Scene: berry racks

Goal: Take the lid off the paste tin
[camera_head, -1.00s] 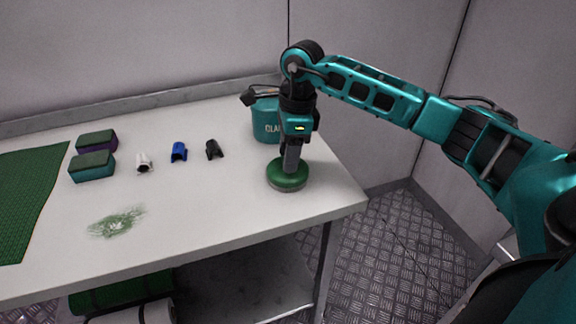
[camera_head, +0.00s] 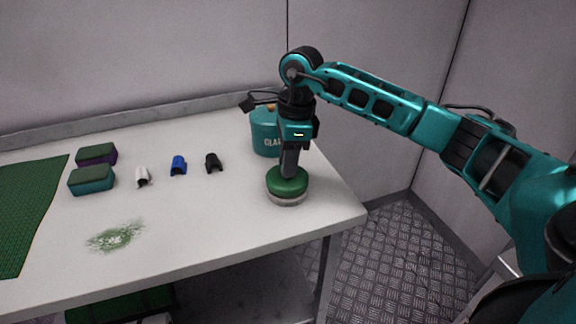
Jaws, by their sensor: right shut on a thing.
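The paste tin (camera_head: 287,200) is a low round tin near the right end of the table, with a pale grey side. Its green domed lid (camera_head: 275,183) sits over it. My right gripper (camera_head: 289,172) points straight down from above and is shut on the lid's top; the fingertips partly hide the lid's middle. I cannot tell whether a gap lies between lid and tin. My left gripper is not in view.
A teal canister (camera_head: 263,132) stands just behind my right gripper. White, blue (camera_head: 179,166) and black (camera_head: 213,163) clips, two sponge blocks (camera_head: 92,181) and a green mat (camera_head: 25,205) lie to the left. A green smear (camera_head: 115,236) marks the tabletop. The table's right edge is close.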

